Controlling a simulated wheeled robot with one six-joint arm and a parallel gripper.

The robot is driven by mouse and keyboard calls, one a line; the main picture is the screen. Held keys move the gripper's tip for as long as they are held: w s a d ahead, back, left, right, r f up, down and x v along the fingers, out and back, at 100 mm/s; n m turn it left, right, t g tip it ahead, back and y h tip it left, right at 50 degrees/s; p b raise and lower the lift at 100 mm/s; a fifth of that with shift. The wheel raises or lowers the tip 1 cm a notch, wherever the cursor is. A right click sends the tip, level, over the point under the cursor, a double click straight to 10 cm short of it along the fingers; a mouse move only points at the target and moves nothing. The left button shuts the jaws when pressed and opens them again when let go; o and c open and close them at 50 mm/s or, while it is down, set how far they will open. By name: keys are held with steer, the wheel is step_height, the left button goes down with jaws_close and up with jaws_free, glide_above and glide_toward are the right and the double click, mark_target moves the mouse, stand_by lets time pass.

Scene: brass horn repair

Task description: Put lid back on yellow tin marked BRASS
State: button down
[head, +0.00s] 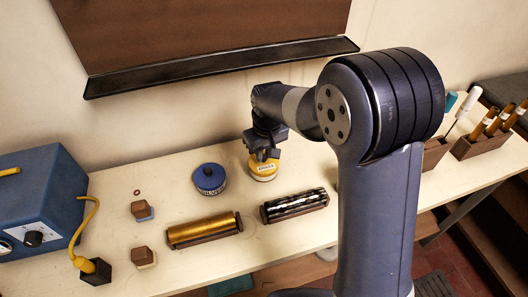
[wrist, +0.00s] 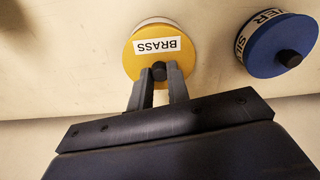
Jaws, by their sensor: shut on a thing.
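The yellow lid marked BRASS (wrist: 150,50) shows face-on in the wrist view, with a dark knob (wrist: 159,71) near its middle. My gripper (wrist: 159,75) is shut on that knob, one finger on each side. The pale side of the yellow tin (wrist: 158,21) shows just past the lid's edge. In the head view the yellow tin (head: 264,174) stands on the bench under my gripper (head: 262,157). The lid is over the tin; I cannot tell whether it rests on the rim or hangs just above it.
A blue-lidded tin marked SILVER (head: 209,179) stands just left of the yellow tin, also in the wrist view (wrist: 272,45). A brass roller (head: 203,230) and a dark roller (head: 294,205) lie in front. A blue box (head: 40,203) is at left, wooden tool holders (head: 474,146) at right.

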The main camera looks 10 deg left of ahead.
stand_by(0.4)
steer(key=c, duration=0.8)
jaws_free()
steer(key=shift+r, duration=0.1)
steer(key=shift+r+p, duration=2.55)
steer(key=shift+r, duration=0.85)
jaws_close()
